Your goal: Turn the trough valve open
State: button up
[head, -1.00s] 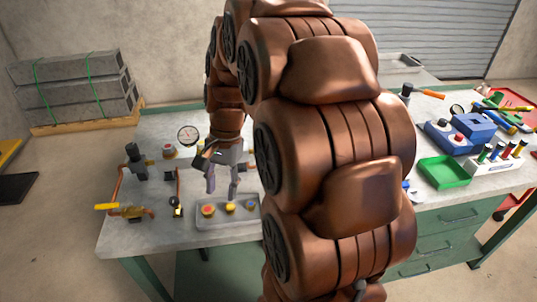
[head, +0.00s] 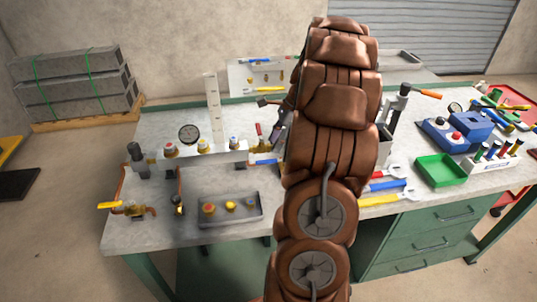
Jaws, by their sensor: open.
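A valve with a yellow lever (head: 108,205) sits on brass and copper piping at the left front of the bench. The lever points left, and I cannot tell whether this is the trough valve. A grey tray (head: 230,219) with red and yellow round knobs stands to its right. Behind it is a pale manifold (head: 200,155) with several capped fittings. My arm covers the middle of the bench. Only small dark parts of my gripper (head: 277,126) show at the arm's left edge, open; the rest is hidden behind my arm.
A round gauge (head: 189,134) and a tall white scale (head: 213,108) stand behind the manifold. A green tray (head: 441,170) and a blue box (head: 462,124) are at the right. Wrenches (head: 385,186) lie beside my arm.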

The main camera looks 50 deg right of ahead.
aim_at(266, 161)
jog(key=shift+p+x, duration=0.8)
jog(key=shift+x, duration=2.4)
grip_shut()
